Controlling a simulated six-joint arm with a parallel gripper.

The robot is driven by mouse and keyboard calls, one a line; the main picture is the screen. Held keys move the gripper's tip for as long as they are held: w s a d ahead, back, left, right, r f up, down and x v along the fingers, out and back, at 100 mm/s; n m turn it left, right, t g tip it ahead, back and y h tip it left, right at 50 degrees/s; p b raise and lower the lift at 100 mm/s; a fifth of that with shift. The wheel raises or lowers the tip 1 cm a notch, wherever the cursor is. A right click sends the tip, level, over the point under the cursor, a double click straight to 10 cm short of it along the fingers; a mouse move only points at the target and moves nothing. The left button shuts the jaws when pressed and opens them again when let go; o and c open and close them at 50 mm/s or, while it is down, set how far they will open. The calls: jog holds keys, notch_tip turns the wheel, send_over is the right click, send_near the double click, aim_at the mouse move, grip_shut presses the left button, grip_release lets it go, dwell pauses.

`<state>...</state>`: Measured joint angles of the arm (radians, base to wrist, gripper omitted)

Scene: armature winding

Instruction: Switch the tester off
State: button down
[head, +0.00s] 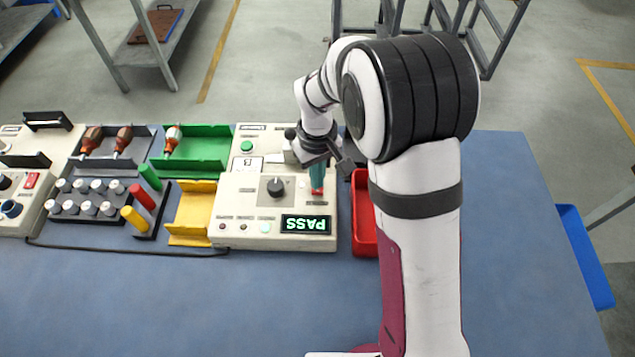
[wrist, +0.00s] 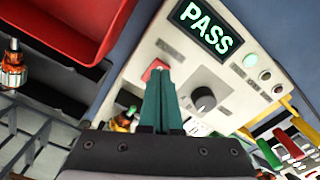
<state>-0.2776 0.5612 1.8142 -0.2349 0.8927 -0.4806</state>
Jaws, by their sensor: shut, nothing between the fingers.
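The tester (head: 243,210) is a cream box with a dark round knob (head: 276,187) and a display (head: 306,225) that reads PASS in lit green. Its red switch (head: 317,193) sits at the right, partly hidden by my gripper (head: 317,186). In the wrist view the teal fingers of my gripper (wrist: 161,78) are together and empty, with their tips at the red switch (wrist: 153,69). I cannot tell whether they touch or press it. The display (wrist: 203,27) also reads PASS there, and the knob (wrist: 203,98) is to the right of the fingers.
A red tray (head: 364,218) stands just right of the tester. A yellow holder (head: 190,235) is close on its left, and a green tray (head: 215,160) lies behind that. Coloured cylinders, a rack and screwdrivers are farther left. The blue table front (head: 200,310) is clear.

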jog(key=shift+f, duration=0.9)
dwell(0.5)
jog(key=shift+r, duration=3.55)
jog(key=s+d+r+m, duration=0.5)
jog(key=s+r, duration=0.2)
jog(key=s, duration=0.3)
jog(key=s+d+m+y, duration=0.1)
jog(key=s+m, duration=0.5)
jog(key=s, duration=0.9)
jog(key=shift+s+d+r+m+y, duration=0.15)
jog(key=shift+s+d+m+y, duration=0.2)
jog(key=shift+d, duration=0.45)
